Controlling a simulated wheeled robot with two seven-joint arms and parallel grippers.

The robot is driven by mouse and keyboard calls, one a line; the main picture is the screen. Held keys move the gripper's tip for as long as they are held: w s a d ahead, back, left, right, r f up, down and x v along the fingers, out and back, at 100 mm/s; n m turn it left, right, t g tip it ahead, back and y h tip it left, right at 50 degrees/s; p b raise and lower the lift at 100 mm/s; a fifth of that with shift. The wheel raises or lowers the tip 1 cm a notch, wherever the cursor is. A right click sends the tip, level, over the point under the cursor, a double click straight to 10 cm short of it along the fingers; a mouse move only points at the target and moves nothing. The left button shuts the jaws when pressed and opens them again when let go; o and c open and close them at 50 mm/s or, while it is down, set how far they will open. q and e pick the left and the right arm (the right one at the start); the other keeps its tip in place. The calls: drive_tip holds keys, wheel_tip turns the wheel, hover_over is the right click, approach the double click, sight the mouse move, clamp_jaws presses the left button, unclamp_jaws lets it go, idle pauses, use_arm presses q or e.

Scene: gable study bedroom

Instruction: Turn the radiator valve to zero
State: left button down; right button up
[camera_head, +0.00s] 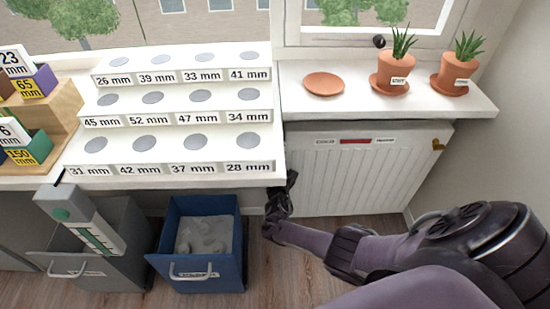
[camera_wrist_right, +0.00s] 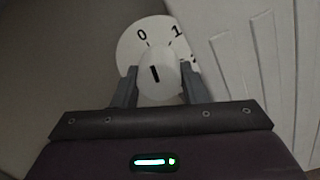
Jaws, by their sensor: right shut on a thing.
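The radiator valve shows in the right wrist view as a round white knob (camera_wrist_right: 158,86) with a short black line on its face. Behind it is a white scale disc (camera_wrist_right: 130,48) with 0 and 1 at the top and a partly hidden number at right. The black line leans up and left, roughly towards the tick under the 0. My right gripper (camera_wrist_right: 158,88) has its fingers closed on both sides of the knob. In the head view my right gripper (camera_head: 279,192) is at the radiator's (camera_head: 355,180) left end and hides the valve. My left gripper is not in view.
A white stepped display (camera_head: 185,82) with labelled discs stands left of the radiator. Below it are an open blue drawer bin (camera_head: 245,245) and a grey one (camera_head: 125,270). The windowsill (camera_head: 330,105) above the radiator holds two potted plants and an empty saucer (camera_head: 323,83).

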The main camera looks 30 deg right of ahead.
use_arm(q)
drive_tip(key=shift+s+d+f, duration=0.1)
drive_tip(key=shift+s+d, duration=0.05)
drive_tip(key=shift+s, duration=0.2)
use_arm(e)
drive_tip(key=shift+f+n, duration=0.1)
drive_tip(key=shift+n, duration=1.4)
drive_tip(key=o, duration=0.9)
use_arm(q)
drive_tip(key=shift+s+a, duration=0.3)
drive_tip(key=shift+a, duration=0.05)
use_arm(e)
drive_tip(key=shift+o, duration=0.4)
use_arm(q)
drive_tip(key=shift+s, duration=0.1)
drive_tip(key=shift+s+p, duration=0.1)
drive_tip(key=shift+p, duration=0.2)
use_arm(e)
drive_tip(key=shift+s, duration=0.1)
